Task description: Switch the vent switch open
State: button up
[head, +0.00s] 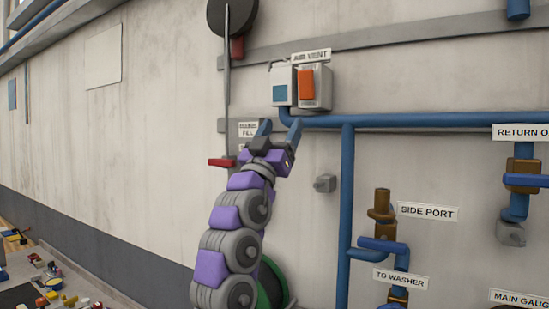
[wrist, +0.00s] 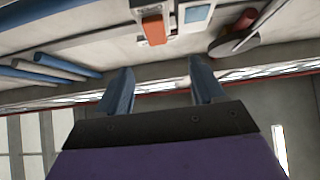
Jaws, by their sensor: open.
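The vent switch is a grey wall box with an orange rocker (head: 306,84), under a label (head: 311,56) whose last word reads VENT. A second box with a blue face (head: 280,92) sits directly to its left. My gripper (head: 281,126) is open and empty, its two blue fingers pointing up just below the boxes and apart from them. In the wrist view the orange rocker (wrist: 154,29) and the blue-faced box (wrist: 196,14) show beyond the fingertips of my gripper (wrist: 158,80). Part of the label's first word is hard to read.
Left of the switch a lever rod with a red handle (head: 222,162) hangs from a dark disc (head: 233,16). A green wheel (head: 270,284) is partly behind my arm.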

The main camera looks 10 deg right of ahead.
jog(key=shift+b+v, duration=0.8)
jog(key=shift+v, duration=0.6)
jog(key=shift+w, duration=0.1)
